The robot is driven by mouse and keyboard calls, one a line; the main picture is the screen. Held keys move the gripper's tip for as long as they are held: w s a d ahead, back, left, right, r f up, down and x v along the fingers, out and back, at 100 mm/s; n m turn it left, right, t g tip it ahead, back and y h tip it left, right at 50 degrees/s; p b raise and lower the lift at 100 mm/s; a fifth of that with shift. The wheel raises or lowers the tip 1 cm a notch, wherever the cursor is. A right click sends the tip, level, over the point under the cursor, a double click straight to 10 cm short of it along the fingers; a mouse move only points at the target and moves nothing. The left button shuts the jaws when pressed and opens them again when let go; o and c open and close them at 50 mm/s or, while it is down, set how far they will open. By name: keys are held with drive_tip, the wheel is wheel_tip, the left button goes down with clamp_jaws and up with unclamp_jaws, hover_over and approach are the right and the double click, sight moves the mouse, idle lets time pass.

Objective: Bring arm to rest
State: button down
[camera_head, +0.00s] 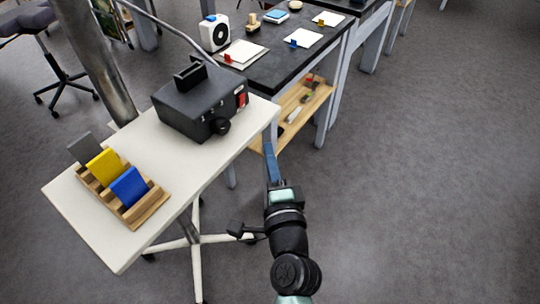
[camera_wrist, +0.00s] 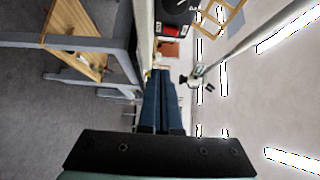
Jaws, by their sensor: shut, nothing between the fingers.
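My gripper (camera_head: 269,147) points away from me in the head view, off the right edge of the white table (camera_head: 222,160). Its blue fingers are together with nothing between them. In the wrist view my gripper (camera_wrist: 161,75) shows its blue fingers side by side and shut, beyond a dark palm plate. My arm reaches up from the bottom of the head view over the grey floor.
The white table holds a dark box-shaped device (camera_head: 203,104) and a wooden rack (camera_head: 150,206) with grey, yellow and blue plates. A black-topped bench (camera_head: 280,68) stands behind, with a wooden lower shelf (camera_head: 300,110). Open floor (camera_head: 430,190) lies to the right.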

idle(0.4)
wheel_tip(320, 180, up, 32)
drive_tip(key=a+n+t+y+p, duration=0.15)
drive_tip(key=n+t+p, duration=0.35)
drive_tip(key=n, duration=0.5)
drive_tip(key=s+r+n+t+h+p, duration=0.1)
drive_tip(key=s+r, duration=0.3)
drive_tip(key=r, duration=0.5)
drive_tip(key=s+r+n+t+h+p, duration=0.2)
drive_tip(key=s+r, duration=0.3)
drive_tip(key=r, duration=0.4)
drive_tip(key=s+r+n+t+h+p, duration=0.1)
drive_tip(key=s+r+n+p, duration=0.2)
drive_tip(key=r, duration=0.6)
drive_tip(key=shift+s+d+r+t, duration=0.15)
drive_tip(key=shift+s+d+t, duration=0.2)
drive_tip(key=shift+s, duration=0.3)
